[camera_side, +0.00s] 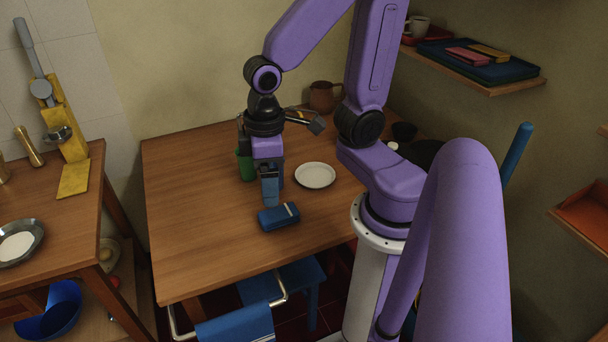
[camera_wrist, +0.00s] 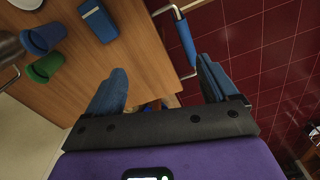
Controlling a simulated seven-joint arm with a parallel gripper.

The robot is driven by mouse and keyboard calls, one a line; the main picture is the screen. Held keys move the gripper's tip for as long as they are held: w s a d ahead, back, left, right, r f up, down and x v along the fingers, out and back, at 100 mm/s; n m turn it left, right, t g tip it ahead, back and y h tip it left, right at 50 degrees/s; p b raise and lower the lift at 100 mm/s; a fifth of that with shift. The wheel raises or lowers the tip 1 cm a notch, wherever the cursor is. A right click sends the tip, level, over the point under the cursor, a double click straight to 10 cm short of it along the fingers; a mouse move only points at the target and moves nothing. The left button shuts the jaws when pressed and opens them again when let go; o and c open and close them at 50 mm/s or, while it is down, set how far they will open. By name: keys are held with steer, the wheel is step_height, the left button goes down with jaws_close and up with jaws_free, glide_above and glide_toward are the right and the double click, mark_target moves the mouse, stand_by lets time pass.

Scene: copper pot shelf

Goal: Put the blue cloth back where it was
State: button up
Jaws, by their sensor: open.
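A blue cloth (camera_side: 237,325) with pale stripes hangs over a metal rail at the table's front edge; a blue piece on the rail also shows in the wrist view (camera_wrist: 186,42). A second blue item (camera_side: 279,217), a flat block shape with a pale stripe, lies on the table near that edge. It also shows at the top left of the wrist view (camera_wrist: 100,20); I cannot tell whether it is folded cloth or a box. My gripper (camera_side: 270,196) points down just behind this item in the side view. Its blue fingers (camera_wrist: 162,85) are wide apart with nothing between them.
A white plate (camera_side: 315,175) lies right of my gripper. A green cup (camera_wrist: 45,68) and a blue cup (camera_wrist: 46,38) stand close together. A brown jug (camera_side: 323,97) is at the back. A blue stool (camera_side: 297,280) is below the table. The table's left side is clear.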

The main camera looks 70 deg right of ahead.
steer(key=s+r+n, duration=0.2)
steer(key=s+n, duration=0.4)
steer(key=s, duration=0.1)
steer(key=shift+s+r, duration=0.15)
